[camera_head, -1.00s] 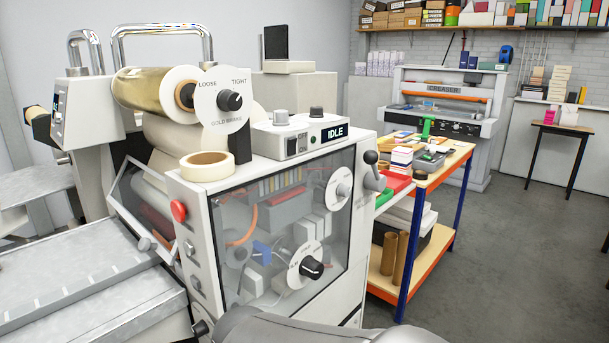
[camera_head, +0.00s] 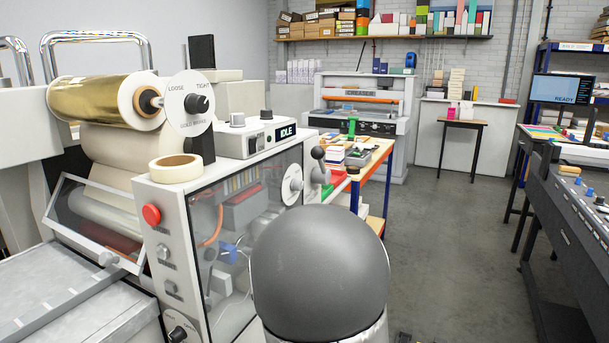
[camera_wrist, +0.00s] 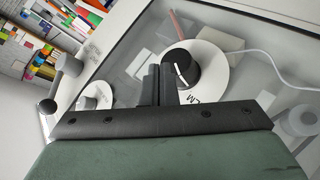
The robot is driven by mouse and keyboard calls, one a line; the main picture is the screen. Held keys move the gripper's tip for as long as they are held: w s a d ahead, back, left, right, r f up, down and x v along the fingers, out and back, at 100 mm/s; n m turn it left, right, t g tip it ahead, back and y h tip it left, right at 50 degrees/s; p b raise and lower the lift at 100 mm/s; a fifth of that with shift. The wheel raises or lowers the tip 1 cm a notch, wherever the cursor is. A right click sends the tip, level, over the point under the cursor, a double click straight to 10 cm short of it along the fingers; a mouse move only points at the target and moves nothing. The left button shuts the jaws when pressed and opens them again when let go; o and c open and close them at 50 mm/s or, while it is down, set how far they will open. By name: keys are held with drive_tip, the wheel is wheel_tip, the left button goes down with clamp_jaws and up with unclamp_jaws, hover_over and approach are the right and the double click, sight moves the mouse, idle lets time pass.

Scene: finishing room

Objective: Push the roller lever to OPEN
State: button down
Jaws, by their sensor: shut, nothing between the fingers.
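The roller lever (camera_head: 318,174) sticks out at the right front corner of the laminating machine (camera_head: 165,215), with a dark ball knob on top. In the wrist view the lever (camera_wrist: 66,72) shows at the left, its dark ball towards the lower left. My gripper (camera_wrist: 160,72) is shut and empty, its fingers in front of the machine's clear panel, beside a large black dial (camera_wrist: 180,68). The lever lies well to the left of the fingers there, apart from them. In the head view my arm's rounded grey link hides the panel's lower right and my gripper.
A smaller white dial (camera_head: 291,185) sits on the panel near the lever. A red button (camera_head: 151,215) is on the front edge. The display (camera_head: 287,132) reads IDLE. A cluttered bench (camera_head: 376,165) stands behind the lever; grey floor (camera_head: 465,235) is clear to the right.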

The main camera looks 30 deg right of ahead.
sight(317, 157)
drive_tip(key=w+d+r+n+t+h, duration=0.3)
drive_tip(key=d+r+n+t+h, duration=0.2)
drive_tip(key=d+r+n+t, duration=0.4)
wheel_tip(317, 157, up, 4)
drive_tip(key=d+n, duration=0.2)
drive_tip(key=d, duration=0.1)
drive_tip(key=shift+b, duration=0.35)
drive_tip(key=shift+w, duration=0.1)
drive_tip(key=p+x, duration=0.1)
drive_tip(key=x, duration=0.3)
drive_tip(key=p+x, duration=0.2)
drive_tip(key=x, duration=0.2)
drive_tip(key=p+x, duration=0.1)
drive_tip(key=x, duration=0.3)
drive_tip(key=shift+r, duration=0.4)
drive_tip(key=shift+p+x, duration=0.45)
drive_tip(key=shift+x, duration=0.35)
